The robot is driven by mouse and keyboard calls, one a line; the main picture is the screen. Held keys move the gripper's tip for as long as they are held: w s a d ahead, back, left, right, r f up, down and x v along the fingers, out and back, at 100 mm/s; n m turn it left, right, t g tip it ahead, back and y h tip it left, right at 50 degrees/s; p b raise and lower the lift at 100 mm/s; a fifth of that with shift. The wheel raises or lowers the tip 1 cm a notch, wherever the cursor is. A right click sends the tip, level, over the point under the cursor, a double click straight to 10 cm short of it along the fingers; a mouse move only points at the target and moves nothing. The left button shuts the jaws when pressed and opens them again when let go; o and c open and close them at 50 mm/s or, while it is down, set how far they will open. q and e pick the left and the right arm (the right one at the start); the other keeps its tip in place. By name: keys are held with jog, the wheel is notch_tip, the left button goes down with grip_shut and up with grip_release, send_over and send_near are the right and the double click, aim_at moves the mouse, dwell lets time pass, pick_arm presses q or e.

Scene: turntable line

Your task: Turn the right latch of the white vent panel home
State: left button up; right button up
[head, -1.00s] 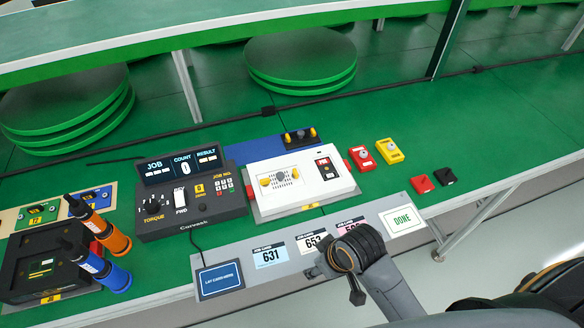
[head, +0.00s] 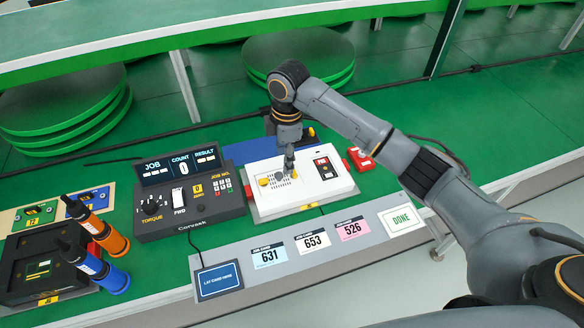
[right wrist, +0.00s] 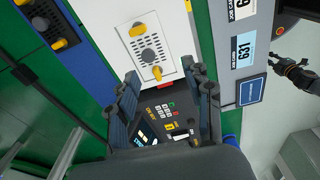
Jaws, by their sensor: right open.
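The yellow left latch (head: 264,181) is on the vent's other side. My right gripper (head: 289,174) points down over the panel by the right latch, open and empty; I cannot tell if it touches. My left gripper (right wrist: 290,70) appears at the right wrist view's edge, its jaws unclear.
A black torque controller (head: 190,205) stands left of the panel. A red block (head: 361,158) is close on its right. A black tray with yellow knobs (right wrist: 45,22) lies behind on a blue mat. Job cards and a DONE pad (head: 401,219) lie in front.

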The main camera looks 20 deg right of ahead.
notch_tip(320, 180, up, 4)
send_over(294, 174)
jog(key=shift+n+h, duration=0.3)
jog(key=shift+n, duration=0.1)
jog(key=f, duration=0.4)
jog(key=f+p, duration=0.1)
jog(key=f, duration=0.4)
jog(key=w+f, duration=0.1)
jog(key=f, duration=0.3)
jog(key=shift+a+f+p, duration=0.15)
jog(key=shift+f+p, duration=0.05)
jog(key=shift+p, duration=0.15)
grip_shut()
